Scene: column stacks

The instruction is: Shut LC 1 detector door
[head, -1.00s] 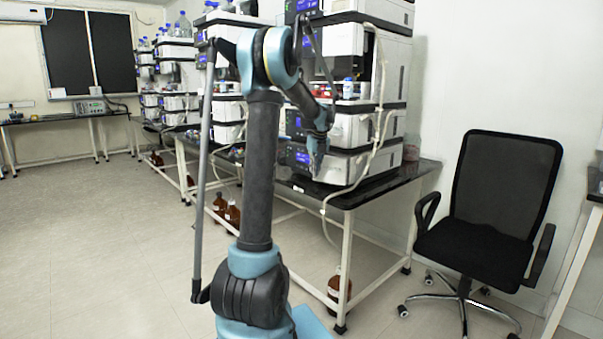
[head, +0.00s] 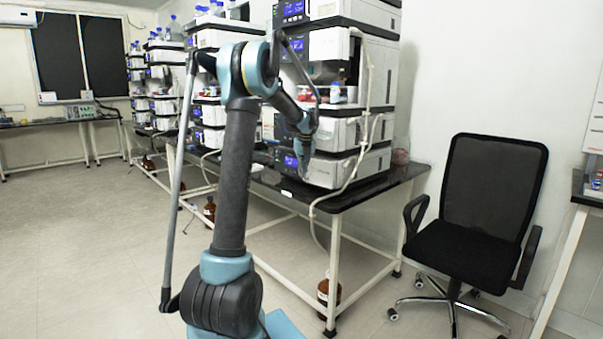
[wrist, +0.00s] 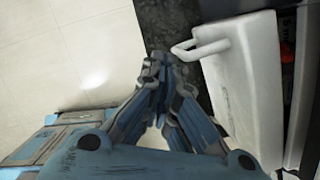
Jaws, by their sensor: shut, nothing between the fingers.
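The nearest instrument stack, seemingly LC 1 (head: 345,130), stands on the dark bench in the head view, with pale modules and blue displays. My gripper (head: 304,172) is low in front of the stack's lower modules, small and partly merged with them. In the wrist view, my gripper (wrist: 158,62) is shut and empty, its fingertips together. A white panel (wrist: 245,85) with a loop-shaped handle (wrist: 203,48) lies just right of the fingertips; whether it is the detector door I cannot tell. The fingertips look close to the handle, and contact is unclear.
The dark bench top (head: 395,182) carries the stack. A brown bottle (head: 328,290) stands on the floor under it. A black chair (head: 480,215) stands at right. The floor at left is open.

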